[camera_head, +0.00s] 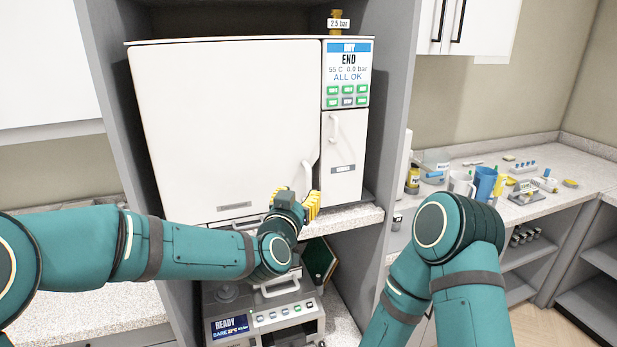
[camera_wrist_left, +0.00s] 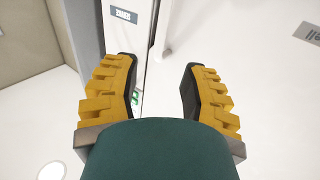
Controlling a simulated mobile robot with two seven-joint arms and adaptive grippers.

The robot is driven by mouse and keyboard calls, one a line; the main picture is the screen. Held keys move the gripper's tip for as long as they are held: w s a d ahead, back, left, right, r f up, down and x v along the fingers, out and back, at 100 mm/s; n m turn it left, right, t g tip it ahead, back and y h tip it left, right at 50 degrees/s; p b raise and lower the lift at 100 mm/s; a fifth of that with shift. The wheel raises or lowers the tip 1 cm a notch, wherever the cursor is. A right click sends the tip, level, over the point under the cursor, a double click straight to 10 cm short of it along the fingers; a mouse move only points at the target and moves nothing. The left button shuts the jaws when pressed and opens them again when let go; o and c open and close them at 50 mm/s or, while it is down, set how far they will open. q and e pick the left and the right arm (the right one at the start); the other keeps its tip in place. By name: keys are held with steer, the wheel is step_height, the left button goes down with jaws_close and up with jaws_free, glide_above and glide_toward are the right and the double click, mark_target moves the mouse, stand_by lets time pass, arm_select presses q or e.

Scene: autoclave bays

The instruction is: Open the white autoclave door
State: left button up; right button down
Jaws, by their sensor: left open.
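The white autoclave (camera_head: 235,120) stands in a grey bay, its large door looking shut. Its panel (camera_head: 347,75) reads END, 55 C, 0.0 bar, ALL OK. The white door handle (camera_head: 308,172) is at the door's lower right edge. My left gripper (camera_head: 297,199) is at the handle's lower end, partly covering it. In the left wrist view my left gripper (camera_wrist_left: 160,75) is open, its yellow-padded fingers apart, with the white front beyond. I cannot tell whether it touches the handle. My right gripper is out of view; only my right arm shows.
A narrow service panel (camera_head: 344,150) with its own handle is right of the door. Below the shelf, a smaller device (camera_head: 265,310) shows READY. A side counter (camera_head: 560,205) at right holds a blue jug (camera_head: 485,183) and small lab items.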

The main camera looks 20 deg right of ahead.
mark_target(308, 181)
arm_select(q)
steer(key=p+x, duration=0.1)
steer(key=x, duration=0.7)
steer(key=shift+w+d+f, duration=0.1)
steer(key=shift+w+d, duration=0.1)
steer(key=shift+w, duration=0.05)
jaws_close()
